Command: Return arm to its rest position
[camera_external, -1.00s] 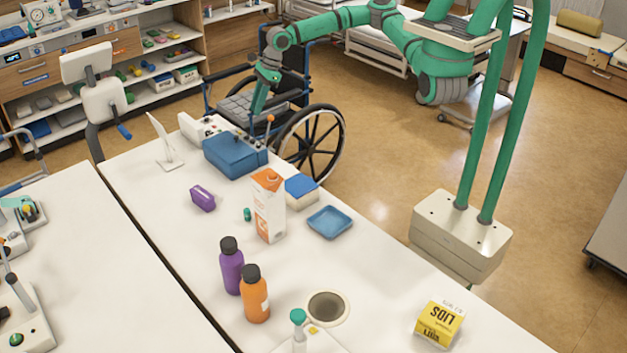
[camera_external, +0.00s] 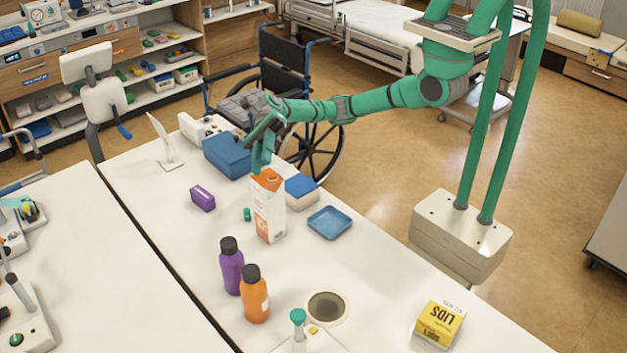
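My green arm (camera_external: 390,98) reaches left from my column over the far right edge of the table. My gripper (camera_external: 262,158) points down just above or behind the top of the white and orange carton (camera_external: 268,215). Whether it touches the carton cannot be told. Its fingers look close together, but their gap is not clear from this side. No held object shows. The carton stands upright on the white table (camera_external: 185,240).
A blue box (camera_external: 226,158) lies left of my gripper, and a blue-lidded container (camera_external: 301,190) and a blue tray (camera_external: 330,222) right of the carton. Purple (camera_external: 231,268) and orange (camera_external: 256,298) bottles stand nearer. A wheelchair (camera_external: 285,75) is behind.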

